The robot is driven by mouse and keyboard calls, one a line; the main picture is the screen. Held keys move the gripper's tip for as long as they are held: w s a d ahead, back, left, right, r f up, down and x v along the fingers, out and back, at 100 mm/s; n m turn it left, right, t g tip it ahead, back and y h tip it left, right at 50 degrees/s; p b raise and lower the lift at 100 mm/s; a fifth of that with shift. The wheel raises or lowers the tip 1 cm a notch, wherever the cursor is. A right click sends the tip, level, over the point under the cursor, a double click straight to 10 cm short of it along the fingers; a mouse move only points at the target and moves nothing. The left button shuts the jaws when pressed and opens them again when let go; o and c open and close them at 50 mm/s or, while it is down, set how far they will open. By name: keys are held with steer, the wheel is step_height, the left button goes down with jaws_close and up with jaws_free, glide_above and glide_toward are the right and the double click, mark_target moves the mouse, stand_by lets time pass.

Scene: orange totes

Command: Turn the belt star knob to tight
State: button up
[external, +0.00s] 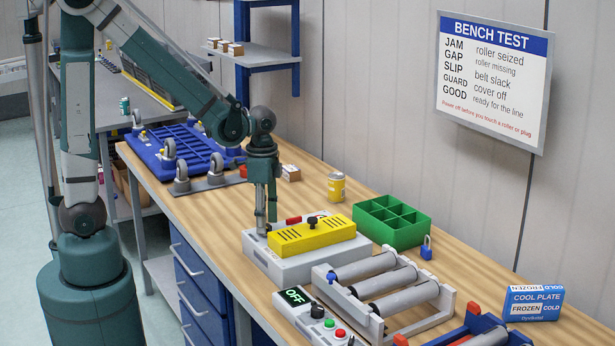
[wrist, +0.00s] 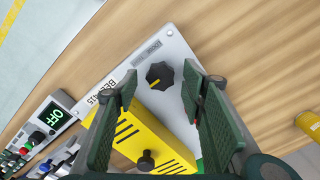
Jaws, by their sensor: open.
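The black star knob (wrist: 160,76) has a yellow pointer line and sits on a light grey unit (wrist: 130,70) in the wrist view. A label reading roughly LOOSE lies just beyond it; its pointer lies crosswise, down to the left. My gripper (wrist: 160,72) is open, with one finger either side of the knob in that view and clear gaps to both. Depth to the knob is hard to tell. In the external view my gripper (external: 265,224) points down at the back left of the grey unit (external: 290,268); the knob is hidden there.
A yellow slotted cover (external: 325,236) with a black knob lies beside my gripper. A red part (external: 293,220) is close by. A green divided bin (external: 393,222), roller frame (external: 385,290) and OFF control box (external: 310,315) stand to the right.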

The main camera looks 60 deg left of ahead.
step_height(320, 180, up, 11)
stand_by(0.8)
steer(key=shift+s+a+r, duration=0.1)
steer(key=shift+s+r, duration=0.05)
steer(key=s+a+r+n+t, duration=0.2)
steer(key=s+a+n+t, duration=0.1)
steer(key=s+n, duration=0.1)
steer(key=s+a+r+n+t, duration=0.3)
steer(key=s+n+t, duration=0.1)
steer(key=s, duration=0.3)
stand_by(1.0)
